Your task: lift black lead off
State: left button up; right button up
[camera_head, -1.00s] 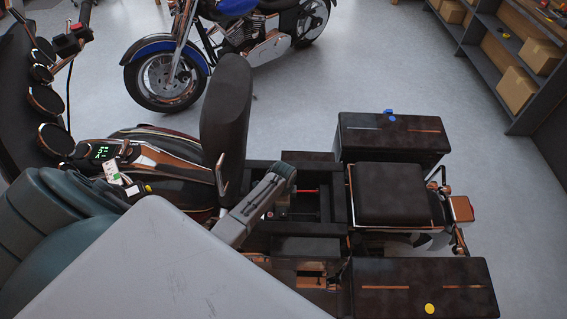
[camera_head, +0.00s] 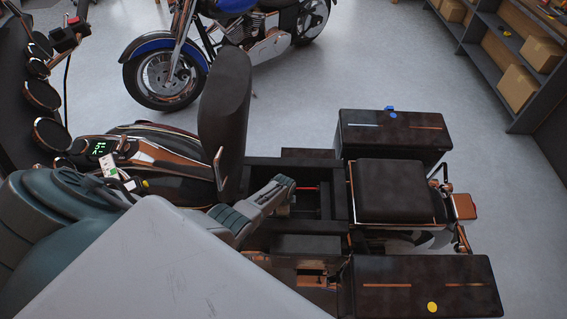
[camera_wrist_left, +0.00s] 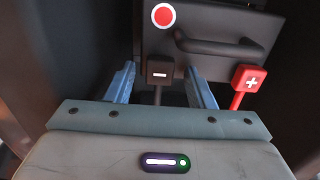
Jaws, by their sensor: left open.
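The black lead (camera_wrist_left: 160,71) carries a minus sign on its square black clamp, with a dark stem below. In the left wrist view it stands between the two blue fingers of my left gripper (camera_wrist_left: 161,80), which is open. I see a gap on both sides of the lead. The red lead (camera_wrist_left: 249,80) with a plus sign stands to the right, outside the fingers. In the head view my left gripper (camera_head: 286,186) reaches down into the open bay behind the motorcycle's seat, and the black lead is hidden there. My right gripper is not in view.
A dark panel (camera_wrist_left: 210,40) with a handle and a red round mark lies just beyond the leads. The bay's dark frame (camera_head: 335,190) surrounds my gripper closely. Dark side cases (camera_head: 395,145) flank the rear. A blue motorcycle (camera_head: 165,75) stands behind, with clear floor between.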

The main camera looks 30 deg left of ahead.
pick_arm(q)
jog(key=shift+c, duration=1.1)
grip_shut()
jog(key=shift+d+r+g+y+p, duration=0.2)
jog(key=shift+r+y+p, duration=0.15)
jog(key=shift+r, duration=0.2)
jog(key=shift+d+r+g+y+p, duration=0.1)
jog(key=shift+r+g+y+p, duration=0.1)
jog(key=shift+r+y+p, duration=0.25)
jog(key=shift+w+d+r+g+y, duration=0.1)
jog(key=shift+d+r+g+y, duration=0.15)
jog(key=shift+r, duration=0.2)
jog(key=shift+w+d+r+g+y, duration=0.15)
jog(key=shift+r+y, duration=0.1)
jog(key=shift+r, duration=0.2)
jog(key=r+y, duration=0.1)
jog(key=d+r+g+y+b, duration=0.1)
jog(key=d+r+g+y, duration=0.1)
jog(key=r, duration=0.1)
jog(key=shift+w+d+b, duration=0.1)
jog(key=shift+w+b, duration=0.25)
